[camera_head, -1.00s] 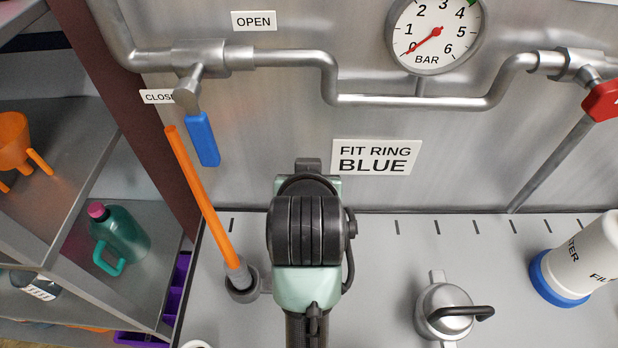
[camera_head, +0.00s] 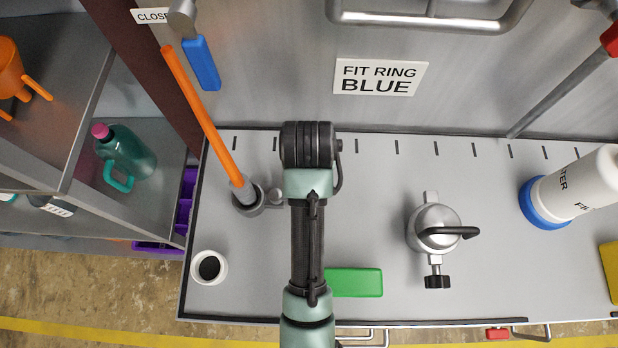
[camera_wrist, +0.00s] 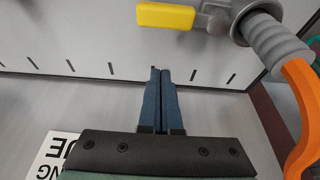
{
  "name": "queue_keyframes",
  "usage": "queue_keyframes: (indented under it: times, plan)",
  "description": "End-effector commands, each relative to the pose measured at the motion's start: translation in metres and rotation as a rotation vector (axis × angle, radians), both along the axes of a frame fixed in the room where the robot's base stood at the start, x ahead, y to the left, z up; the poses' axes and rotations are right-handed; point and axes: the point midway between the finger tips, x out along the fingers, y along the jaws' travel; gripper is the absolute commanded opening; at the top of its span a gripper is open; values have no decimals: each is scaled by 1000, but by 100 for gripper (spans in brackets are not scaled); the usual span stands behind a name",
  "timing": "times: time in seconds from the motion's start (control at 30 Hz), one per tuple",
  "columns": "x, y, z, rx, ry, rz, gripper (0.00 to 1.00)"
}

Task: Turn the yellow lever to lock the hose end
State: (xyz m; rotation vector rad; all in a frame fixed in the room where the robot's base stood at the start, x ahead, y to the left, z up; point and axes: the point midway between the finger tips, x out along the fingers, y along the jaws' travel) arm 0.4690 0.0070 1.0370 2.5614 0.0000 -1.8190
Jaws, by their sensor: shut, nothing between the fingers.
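The yellow lever (camera_wrist: 165,16) shows at the top of the wrist view. It sits on a grey metal fitting beside the grey ribbed hose end (camera_wrist: 272,42), with the orange hose (camera_wrist: 300,110) running down from it. My gripper (camera_wrist: 160,70) has its two dark blue fingers together with nothing between them, pointing toward the lever but apart from it in the picture. In the head view the hose end (camera_head: 242,188) stands in a round socket (camera_head: 248,204) on the counter, left of my arm. The lever and my gripper are hidden behind my arm there.
A silver lidded fitting with a black handle (camera_head: 437,228) and a white filter bottle (camera_head: 580,185) stand right on the counter. A green block (camera_head: 354,282) lies near the front, a white cup (camera_head: 209,267) at front left. The blue valve handle (camera_head: 201,62) hangs above the hose.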

Motion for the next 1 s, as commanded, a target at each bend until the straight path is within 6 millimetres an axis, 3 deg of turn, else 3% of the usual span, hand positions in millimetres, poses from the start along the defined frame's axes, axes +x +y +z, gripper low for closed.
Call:
queue_keyframes:
  times: [0.3, 0.6, 1.0]
  plan:
    - [19, 0, -57, 0, 4, 0, 0]
    - [-17, 0, -53, 0, 0, 0, 0]
    - [-22, 0, -54, 0, -1, 0, 0]
